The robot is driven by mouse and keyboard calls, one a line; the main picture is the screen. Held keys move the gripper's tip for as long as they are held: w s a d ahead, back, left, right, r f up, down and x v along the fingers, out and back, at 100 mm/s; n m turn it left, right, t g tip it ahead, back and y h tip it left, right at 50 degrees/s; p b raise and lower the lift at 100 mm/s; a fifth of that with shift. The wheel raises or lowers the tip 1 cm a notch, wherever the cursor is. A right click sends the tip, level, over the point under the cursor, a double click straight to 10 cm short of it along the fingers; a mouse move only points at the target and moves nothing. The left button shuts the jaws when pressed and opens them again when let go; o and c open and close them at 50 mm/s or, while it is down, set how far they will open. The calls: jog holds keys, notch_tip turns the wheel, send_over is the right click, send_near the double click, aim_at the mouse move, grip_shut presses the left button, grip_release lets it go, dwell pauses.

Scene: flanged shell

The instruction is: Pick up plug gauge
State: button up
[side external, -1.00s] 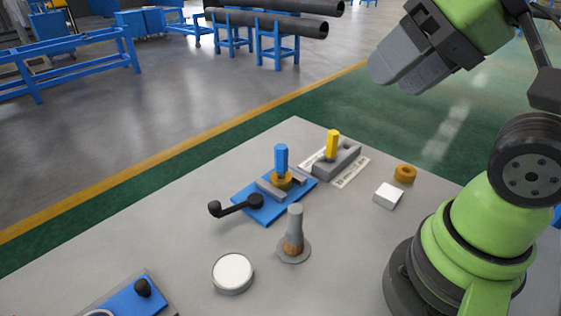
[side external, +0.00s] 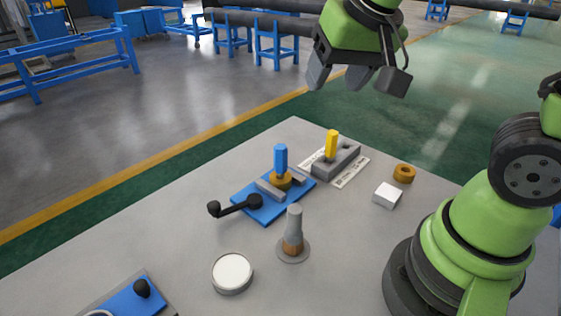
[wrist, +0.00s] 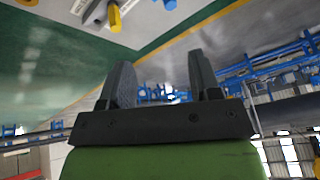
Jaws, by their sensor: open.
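Two upright hexagonal handles could be the plug gauge; I cannot tell which. A yellow handle (side external: 331,144) stands in a grey block (side external: 337,161) at the table's far side. A blue handle (side external: 281,158) stands in a brass-coloured flanged part (side external: 283,181) clamped on a blue fixture (side external: 266,210). My gripper (side external: 337,79) is open and empty, high above and beyond the table's far edge. In the wrist view its spread fingers (wrist: 161,72) point toward the background, with the yellow handle (wrist: 115,18) and part of the blue one (wrist: 170,4) at the top edge.
A black lever (side external: 235,206) sticks out from the blue fixture. A grey post (side external: 294,228), a round white-topped disc (side external: 232,272), a white block (side external: 388,195) and an orange ring (side external: 404,173) stand on the grey table (side external: 190,240). Air around my gripper is clear.

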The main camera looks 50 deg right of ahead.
jog(key=g+h, duration=0.1)
send_near(280, 157)
jog(key=x, duration=0.5)
jog(key=shift+w+d+f, duration=0.1)
jog(key=shift+w+d, duration=0.1)
jog(key=shift+w, duration=0.3)
jog(key=shift+s+d+x, duration=0.1)
jog(key=shift+x, duration=1.4)
jog(key=shift+s+d+x, duration=0.1)
jog(key=shift+s+x, duration=0.05)
jog(key=shift+x, duration=1.35)
grip_shut()
